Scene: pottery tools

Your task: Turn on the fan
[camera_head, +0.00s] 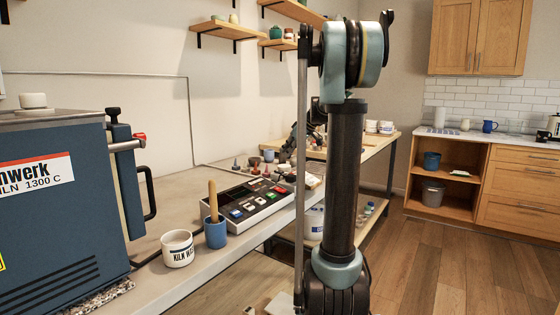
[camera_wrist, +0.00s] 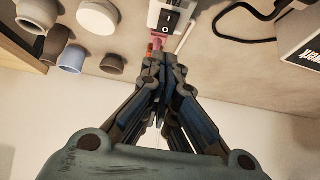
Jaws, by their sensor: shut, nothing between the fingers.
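I cannot make out a fan in either view. In the wrist view, a white box with a black rocker switch (camera_wrist: 171,21) is at the top centre, just beyond my gripper (camera_wrist: 163,62). I cannot tell whether this switch belongs to the fan. My gripper is shut and empty, its fingertips pointing toward the box. A small pink and red item (camera_wrist: 156,43) shows between the fingertips and the box; whether they touch is unclear. In the head view my arm covers the middle, and dark parts near the back bench are too hidden to read.
Several pots, including a blue-grey one (camera_wrist: 73,57), stand left of the box in the wrist view. A black cable (camera_wrist: 232,14) curves at right. In the head view, a blue kiln (camera_head: 60,210), a labelled cup (camera_head: 177,248) and a button panel (camera_head: 250,203) occupy the left bench.

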